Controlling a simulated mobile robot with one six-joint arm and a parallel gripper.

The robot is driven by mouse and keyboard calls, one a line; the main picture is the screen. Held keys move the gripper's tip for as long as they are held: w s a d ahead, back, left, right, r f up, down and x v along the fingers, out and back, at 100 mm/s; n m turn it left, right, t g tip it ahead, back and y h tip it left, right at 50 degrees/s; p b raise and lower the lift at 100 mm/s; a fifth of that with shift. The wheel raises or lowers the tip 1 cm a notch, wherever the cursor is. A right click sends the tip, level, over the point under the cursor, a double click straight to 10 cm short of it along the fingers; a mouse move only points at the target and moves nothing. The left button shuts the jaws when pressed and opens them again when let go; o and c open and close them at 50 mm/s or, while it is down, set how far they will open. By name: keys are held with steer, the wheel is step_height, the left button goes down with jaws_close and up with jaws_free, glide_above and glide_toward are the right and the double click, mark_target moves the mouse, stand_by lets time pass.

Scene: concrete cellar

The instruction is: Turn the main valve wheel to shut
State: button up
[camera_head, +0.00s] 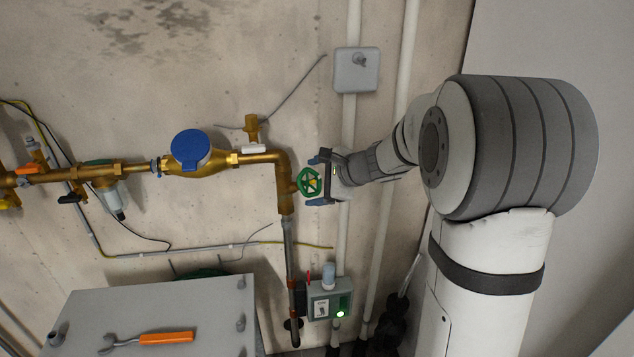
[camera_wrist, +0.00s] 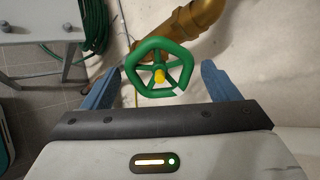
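The green valve wheel (camera_head: 310,182) sits on the brass pipe at the lower part of its elbow. It has spokes and a yellow hub, and a white mark shows on its lower right rim in the wrist view (camera_wrist: 159,66). My gripper (camera_head: 316,182) is right of the wheel and faces it. In the wrist view my gripper's blue fingers (camera_wrist: 160,85) are spread wide, one on each side of the wheel. Gaps show between the fingers and the rim on both sides, so nothing is held. The exact depth between fingertips and rim is hard to tell.
A brass pipe (camera_head: 263,158) carries a blue-capped meter (camera_head: 191,150) on the left. A grey box (camera_head: 356,70) is above my gripper; a small device with a green light (camera_head: 330,300) is below. A grey bench (camera_head: 90,312) with an orange-handled wrench (camera_head: 165,338) stands lower left.

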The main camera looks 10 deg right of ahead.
steer(key=c, duration=0.9)
steer(key=shift+o, duration=0.2)
steer(key=m+p, duration=0.2)
steer(key=m, duration=0.1)
steer(key=shift+r+p, duration=0.15)
steer(key=shift+p, duration=0.15)
steer(key=shift+m+p, duration=0.45)
steer(key=shift+m, duration=0.35)
steer(key=shift+m+p, duration=1.5)
steer(key=shift+m, duration=0.2)
steer(key=shift+f+m+p, duration=0.2)
steer(key=shift+m+p, duration=0.1)
steer(key=shift+m, duration=0.3)
